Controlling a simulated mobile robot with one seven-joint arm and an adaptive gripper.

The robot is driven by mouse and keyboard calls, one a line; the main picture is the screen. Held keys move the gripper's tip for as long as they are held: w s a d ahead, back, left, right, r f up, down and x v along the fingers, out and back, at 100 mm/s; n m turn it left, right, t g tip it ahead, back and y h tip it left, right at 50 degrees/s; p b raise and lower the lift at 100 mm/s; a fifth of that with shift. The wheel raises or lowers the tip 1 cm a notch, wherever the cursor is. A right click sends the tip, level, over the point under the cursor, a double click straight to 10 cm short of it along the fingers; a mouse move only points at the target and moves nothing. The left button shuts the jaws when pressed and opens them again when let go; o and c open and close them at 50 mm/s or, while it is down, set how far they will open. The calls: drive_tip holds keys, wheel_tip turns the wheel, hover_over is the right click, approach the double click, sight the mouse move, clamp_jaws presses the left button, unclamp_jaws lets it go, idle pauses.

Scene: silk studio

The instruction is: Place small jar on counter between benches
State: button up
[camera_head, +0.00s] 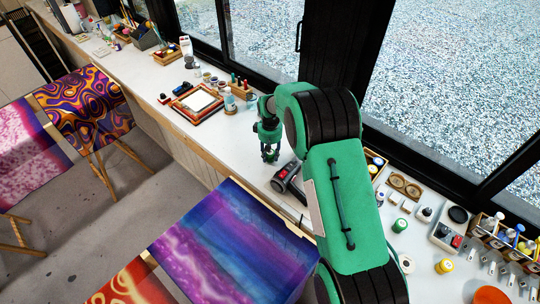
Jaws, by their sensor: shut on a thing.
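My gripper (270,154) points down over the long white counter (226,146). Two benches with stretched silk stand along the counter's front: one with orange and purple swirls (84,106) at the left, one with blue and violet bands (235,252) at the lower middle. The gripper is over the counter stretch near the gap between them.
A wood-framed tray (197,103) lies left of my gripper, with small jars and a rack of red-capped bottles (240,88) behind. A dark device with red marks (286,178) lies just right and nearer. Windows line the back. My green arm hides part of the counter.

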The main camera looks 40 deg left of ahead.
drive_tip(key=shift+f, duration=0.15)
drive_tip(key=shift+f, duration=0.2)
drive_tip(key=o, duration=1.2)
drive_tip(key=shift+r, duration=0.15)
wheel_tip(320, 180, up, 12)
drive_tip(key=shift+r, duration=0.1)
idle(0.4)
idle(0.4)
